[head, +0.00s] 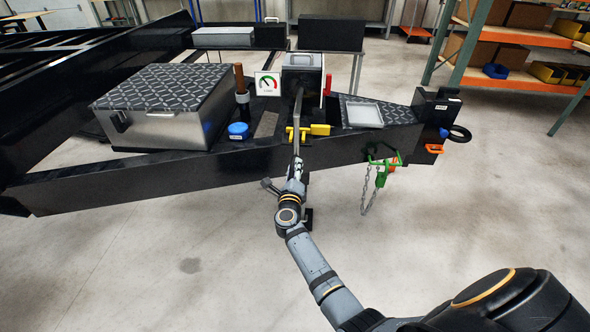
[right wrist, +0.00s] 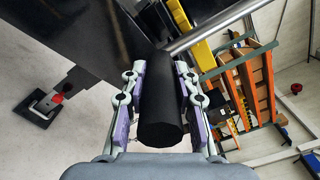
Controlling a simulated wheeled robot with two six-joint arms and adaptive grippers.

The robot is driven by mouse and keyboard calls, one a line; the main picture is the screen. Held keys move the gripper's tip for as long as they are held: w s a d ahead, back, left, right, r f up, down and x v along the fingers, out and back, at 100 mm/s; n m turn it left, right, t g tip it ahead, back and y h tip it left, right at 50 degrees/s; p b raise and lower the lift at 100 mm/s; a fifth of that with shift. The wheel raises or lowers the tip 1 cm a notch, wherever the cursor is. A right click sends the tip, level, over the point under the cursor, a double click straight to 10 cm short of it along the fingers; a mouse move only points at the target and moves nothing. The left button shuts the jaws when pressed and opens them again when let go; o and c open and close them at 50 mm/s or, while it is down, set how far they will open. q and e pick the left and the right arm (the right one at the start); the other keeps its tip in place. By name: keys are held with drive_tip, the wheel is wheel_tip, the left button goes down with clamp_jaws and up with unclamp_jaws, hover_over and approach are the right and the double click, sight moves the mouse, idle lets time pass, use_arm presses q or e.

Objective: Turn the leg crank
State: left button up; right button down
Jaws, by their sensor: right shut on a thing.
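The leg crank shows in the head view as a metal arm (head: 298,105) hanging down in front of the black trailer frame (head: 220,162). In the right wrist view its black round handle (right wrist: 160,95) lies lengthwise between the purple-padded fingers, and a bare metal rod (right wrist: 220,28) runs off to the upper right. My right gripper (head: 296,160) is shut on this handle; it also shows in the right wrist view (right wrist: 160,70). My left gripper is out of view.
A yellow part (head: 318,129) sits beside the crank on the frame. A patterned metal box (head: 160,125), a blue cap (head: 238,130) and a gauge card (head: 267,84) stand to the left. A green hook with a chain (head: 380,172) hangs to the right. The floor in front is clear.

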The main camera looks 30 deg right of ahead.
sight(295, 143)
drive_tip(key=c, duration=1)
unclamp_jaws()
drive_tip(key=shift+a+f, duration=0.1)
drive_tip(key=shift+f, duration=0.05)
drive_tip(key=r, duration=0.4)
drive_tip(key=w+r, duration=0.1)
drive_tip(key=r, duration=0.1)
drive_tip(key=shift+d+r, duration=0.2)
drive_tip(key=shift+r, duration=0.05)
drive_tip(key=r, duration=0.1)
drive_tip(key=s+r, duration=0.1)
drive_tip(key=r, duration=0.2)
drive_tip(key=shift+s+a+r, duration=0.15)
drive_tip(key=shift+s+a, duration=0.05)
drive_tip(key=shift+a, duration=0.05)
drive_tip(key=shift+w+d+f, duration=0.15)
drive_tip(key=shift+w+f, duration=0.15)
drive_tip(key=shift+f, duration=0.1)
drive_tip(key=shift+s, duration=0.1)
